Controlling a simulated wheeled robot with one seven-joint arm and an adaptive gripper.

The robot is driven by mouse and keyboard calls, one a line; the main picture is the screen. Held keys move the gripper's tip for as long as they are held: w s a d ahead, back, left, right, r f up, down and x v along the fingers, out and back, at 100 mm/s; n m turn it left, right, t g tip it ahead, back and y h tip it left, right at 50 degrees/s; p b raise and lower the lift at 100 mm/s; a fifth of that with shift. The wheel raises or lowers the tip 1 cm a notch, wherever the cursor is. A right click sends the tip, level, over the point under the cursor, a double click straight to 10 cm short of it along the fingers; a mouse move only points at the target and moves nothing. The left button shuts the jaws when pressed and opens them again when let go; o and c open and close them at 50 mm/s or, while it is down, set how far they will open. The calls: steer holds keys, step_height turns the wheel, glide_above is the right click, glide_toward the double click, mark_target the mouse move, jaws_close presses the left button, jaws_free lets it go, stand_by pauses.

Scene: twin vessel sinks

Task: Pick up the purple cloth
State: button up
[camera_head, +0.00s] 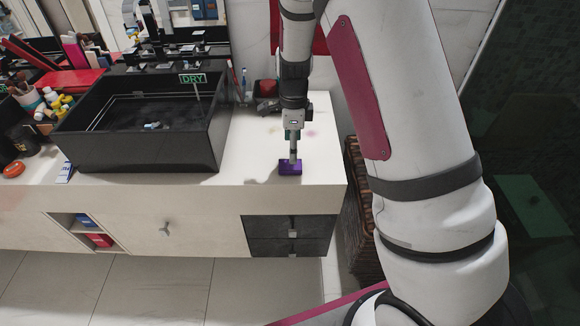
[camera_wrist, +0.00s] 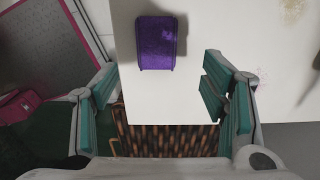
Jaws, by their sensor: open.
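The purple cloth (camera_head: 290,168) is a small folded rectangle lying flat on the white counter near its front edge, right of the black sink. In the wrist view the cloth (camera_wrist: 157,43) lies at the top, ahead of the fingers and left of the middle of the gap. My gripper (camera_head: 293,154) points down over the cloth in the head view and hides part of its top edge. In the wrist view my gripper (camera_wrist: 165,100) has its teal finger pads wide apart with nothing between them. I cannot tell the exact height above the counter.
A black vessel sink (camera_head: 190,150) with a DRY sign (camera_head: 193,78) stands left of the cloth. A dark tray (camera_head: 265,97) sits behind on the counter. A wicker basket (camera_head: 358,205) stands beside the counter's right end. The white counter (camera_head: 248,150) around the cloth is mostly clear.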

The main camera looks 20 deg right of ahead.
steer(key=shift+s+a+f, duration=0.1)
steer(key=shift+f, duration=1.5)
steer(key=shift+s+a+f, duration=0.1)
steer(key=shift+f, duration=1.45)
steer(key=c, duration=1.1)
steer(key=shift+r, duration=0.4)
steer(key=r, duration=0.3)
steer(key=shift+s, duration=0.2)
steer(key=s, duration=1)
steer(key=s+r, duration=0.1)
steer(key=s, duration=0.4)
steer(key=shift+s+r+p, duration=0.1)
steer(key=shift+s+p, duration=0.15)
steer(key=shift+p, duration=0.1)
